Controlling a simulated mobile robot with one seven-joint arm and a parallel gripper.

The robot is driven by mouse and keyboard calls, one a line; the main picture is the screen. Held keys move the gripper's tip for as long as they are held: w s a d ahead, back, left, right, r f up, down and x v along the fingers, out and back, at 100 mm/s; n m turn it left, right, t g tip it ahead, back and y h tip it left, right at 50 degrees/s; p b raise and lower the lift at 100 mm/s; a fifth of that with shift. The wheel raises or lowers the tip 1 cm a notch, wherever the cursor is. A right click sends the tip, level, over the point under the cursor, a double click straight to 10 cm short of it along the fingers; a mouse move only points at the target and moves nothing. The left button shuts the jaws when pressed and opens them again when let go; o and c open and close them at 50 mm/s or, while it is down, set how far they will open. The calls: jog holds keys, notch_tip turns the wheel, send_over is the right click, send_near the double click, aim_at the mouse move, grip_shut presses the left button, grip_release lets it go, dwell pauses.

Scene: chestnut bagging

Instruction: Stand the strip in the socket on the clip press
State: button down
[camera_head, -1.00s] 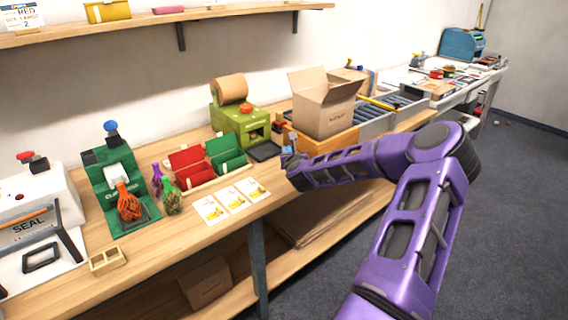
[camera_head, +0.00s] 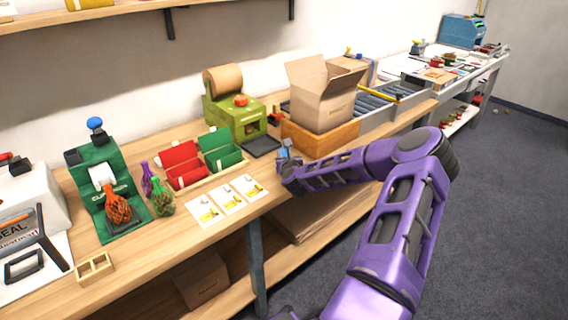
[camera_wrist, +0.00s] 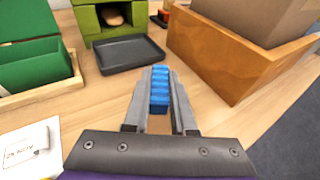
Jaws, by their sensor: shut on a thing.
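A blue ribbed strip (camera_wrist: 159,90) stands between the fingers of my gripper (camera_wrist: 160,105) in the wrist view. The gripper is shut on it, and the strip appears above the bench top. In the head view my gripper (camera_head: 287,156) is over the bench, in front of the wooden box, with a bit of blue at its tip. The clip press (camera_head: 108,188) is the green device with a blue knob at the left of the bench, well away from the gripper. An orange net bag (camera_head: 117,210) lies on it. A dark block at its upper left may be the socket; I cannot tell.
A wooden box (camera_head: 293,137) holding an open carton (camera_head: 322,100) stands right of my gripper. A dark tray (camera_wrist: 130,53) lies beyond it.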

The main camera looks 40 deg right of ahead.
jog(key=shift+f, duration=1.65)
jog(key=c, duration=0.7)
grip_release()
jog(key=shift+f, duration=0.1)
jog(key=shift+c, duration=0.2)
